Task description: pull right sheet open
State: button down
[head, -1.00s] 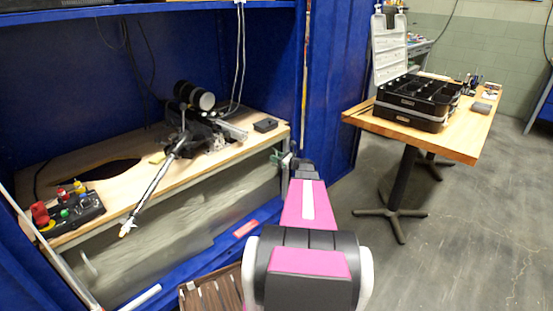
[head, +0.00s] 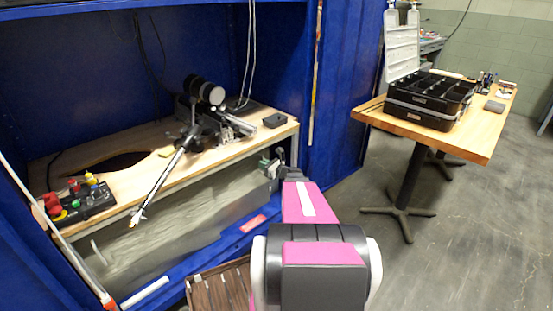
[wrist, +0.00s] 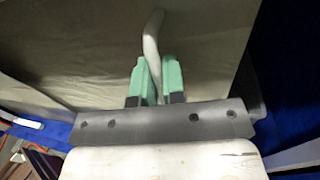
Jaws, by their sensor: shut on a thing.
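The right sheet (wrist: 70,50) is a pale grey-green, glossy panel under the wooden bench, also visible in the head view (head: 215,200). A whitish bent handle (wrist: 152,42) stands out from it. My gripper (wrist: 157,80) has two green fingertips shut on this handle, one on each side. In the head view my gripper (head: 271,163) is at the right end of the sheet, just below the bench top, partly hidden by my arm. A second pale handle (head: 96,248) is at the left end of the sheeting. I cannot tell where the two sheets meet.
The bench (head: 140,190) holds a black thruster rig (head: 205,92) and a control box with coloured knobs (head: 82,204). A brown slatted crate (head: 218,290) is on the floor near my arm. A wooden table (head: 480,145) with a black case stands right. Floor between is clear.

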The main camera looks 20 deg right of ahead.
aim_at(218, 182)
jog(key=s+a, duration=0.2)
jog(key=a, duration=0.5)
jog(key=s+a, duration=0.3)
jog(key=a, duration=0.4)
jog(key=s+a, duration=0.2)
jog(key=a, duration=0.5)
jog(key=shift+s+a, duration=0.3)
jog(key=shift+a, duration=0.1)
jog(key=c, duration=1.2)
grip_release()
jog(key=shift+c, duration=0.2)
jog(key=shift+s, duration=0.1)
jog(key=v, duration=1)
jog(key=shift+s+d, duration=0.2)
jog(key=shift+d, duration=0.05)
